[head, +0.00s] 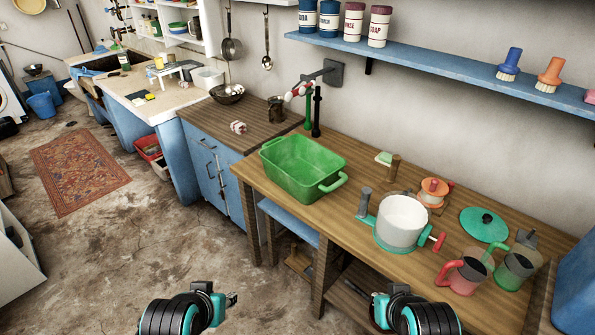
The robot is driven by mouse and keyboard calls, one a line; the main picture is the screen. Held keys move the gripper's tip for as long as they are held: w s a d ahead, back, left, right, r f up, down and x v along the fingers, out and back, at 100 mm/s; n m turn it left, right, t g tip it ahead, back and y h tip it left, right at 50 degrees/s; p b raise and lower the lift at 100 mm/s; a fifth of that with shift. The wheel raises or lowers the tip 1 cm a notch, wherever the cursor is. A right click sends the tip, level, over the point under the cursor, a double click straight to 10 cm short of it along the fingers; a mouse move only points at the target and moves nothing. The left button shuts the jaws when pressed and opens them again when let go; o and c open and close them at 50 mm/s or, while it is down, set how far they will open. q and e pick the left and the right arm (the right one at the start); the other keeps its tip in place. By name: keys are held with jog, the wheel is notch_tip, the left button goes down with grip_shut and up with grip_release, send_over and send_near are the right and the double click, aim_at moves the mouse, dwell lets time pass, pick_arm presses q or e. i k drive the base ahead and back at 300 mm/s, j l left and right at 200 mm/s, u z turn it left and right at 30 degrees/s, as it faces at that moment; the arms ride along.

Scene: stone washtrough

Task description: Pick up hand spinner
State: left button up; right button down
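The likely hand spinner (402,224) is a white drum in a teal frame with a red-handled crank at its right and a grey post at its left. It stands upright on the wooden table at the right of the head view. My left gripper (231,299) is low in the view, over the floor, well left of the table and far from the drum. My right gripper (377,297) is low in the view, in front of the table's near edge and apart from the drum. Both grippers are small and dark, and I cannot make out their finger gaps.
On the table (330,205), a green basin (302,165) stands left of the drum. An orange-topped reel (433,191), a teal lid (484,224), a red mug (464,276) and a green mug (513,271) crowd its right. A blue shelf (450,70) hangs above.

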aim_at(400, 224)
jog(key=i+j+z, duration=0.4)
jog(key=i, duration=0.2)
jog(key=i+j+z, duration=0.45)
jog(key=i+j, duration=0.1)
jog(key=i, duration=0.15)
